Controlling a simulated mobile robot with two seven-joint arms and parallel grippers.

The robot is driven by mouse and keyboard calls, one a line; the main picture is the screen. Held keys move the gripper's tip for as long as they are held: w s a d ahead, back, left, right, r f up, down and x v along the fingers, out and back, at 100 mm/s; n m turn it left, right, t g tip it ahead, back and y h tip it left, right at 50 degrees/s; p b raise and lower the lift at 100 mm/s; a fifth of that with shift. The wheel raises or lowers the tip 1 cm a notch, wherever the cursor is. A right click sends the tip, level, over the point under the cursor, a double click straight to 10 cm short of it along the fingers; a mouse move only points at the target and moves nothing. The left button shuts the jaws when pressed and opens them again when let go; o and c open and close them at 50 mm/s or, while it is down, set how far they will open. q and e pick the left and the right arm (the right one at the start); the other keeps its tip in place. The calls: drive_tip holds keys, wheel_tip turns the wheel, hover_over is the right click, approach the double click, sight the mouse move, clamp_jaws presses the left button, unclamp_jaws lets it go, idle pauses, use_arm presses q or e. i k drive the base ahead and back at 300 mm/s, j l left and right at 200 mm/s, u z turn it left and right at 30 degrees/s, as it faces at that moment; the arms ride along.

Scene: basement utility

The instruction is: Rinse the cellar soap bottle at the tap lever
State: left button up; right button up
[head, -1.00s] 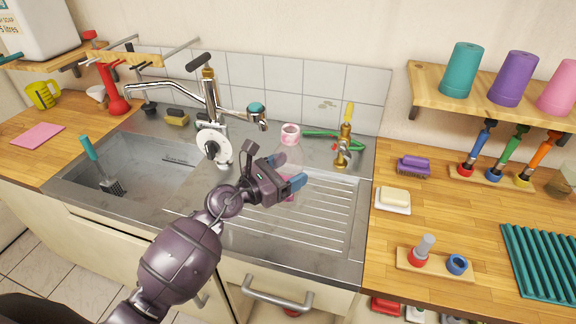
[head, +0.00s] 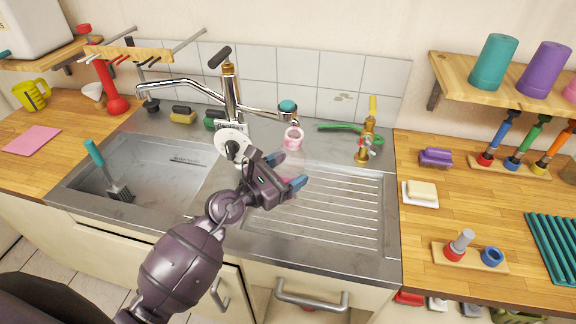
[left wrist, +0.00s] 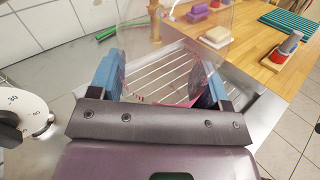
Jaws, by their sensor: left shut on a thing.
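My left gripper (head: 287,172), with blue fingertips, is shut on a clear, pinkish soap bottle (head: 292,149) with a pink ring-like top. The bottle looks upright above the left part of the drainboard. In the left wrist view the see-through bottle (left wrist: 178,50) stands between the blue fingers (left wrist: 157,82). A chrome mixer tap (head: 229,95) with a black-tipped lever (head: 219,57) rises behind and left of the gripper. A small brass tap (head: 366,138) with a yellow lever (head: 372,104) stands to the right of the bottle. My right gripper is not in view.
The steel sink basin (head: 100,165) holds a teal-handled brush (head: 107,170). The ribbed drainboard (head: 345,215) is clear to the right of the gripper. A white dial (head: 233,143) stands close to it. Soap (head: 421,191) and a teal mat (head: 560,245) lie on the right counter.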

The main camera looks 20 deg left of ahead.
sight(224, 54)
drive_tip(key=j+z, duration=0.15)
drive_tip(key=j, duration=0.75)
drive_tip(key=k+j+z, duration=0.2)
drive_tip(key=j, duration=0.7)
drive_tip(key=i, duration=0.1)
